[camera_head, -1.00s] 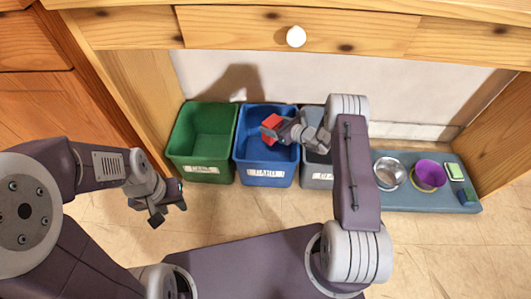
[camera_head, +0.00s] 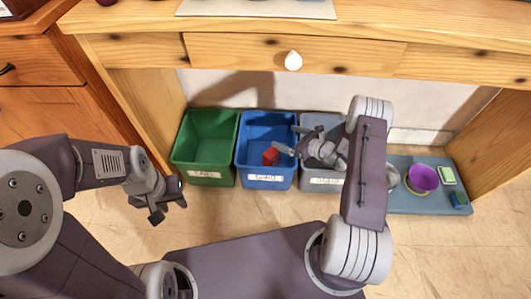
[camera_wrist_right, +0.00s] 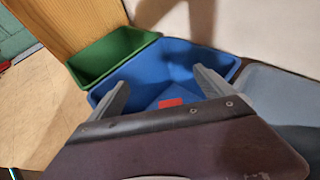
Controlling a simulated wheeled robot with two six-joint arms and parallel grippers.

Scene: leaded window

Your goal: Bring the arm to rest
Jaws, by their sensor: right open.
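My right gripper (camera_head: 290,140) is open and empty above the right part of the blue bin (camera_head: 265,178). Its two fingers stand apart in the right wrist view (camera_wrist_right: 158,92). A red block (camera_head: 271,156) lies inside the blue bin, and it also shows between the fingers in the right wrist view (camera_wrist_right: 170,103). My left gripper (camera_head: 170,206) hangs over the floor at the left, in front of the green bin. Its jaw opening is too small to judge.
A green bin (camera_head: 203,178) stands left of the blue bin, a grey bin (camera_head: 323,186) right of it. A grey-blue mat (camera_head: 410,208) at the right bears a purple bowl (camera_head: 422,178), a metal bowl, and sponges. A wooden desk with a drawer (camera_head: 250,55) overhangs the bins.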

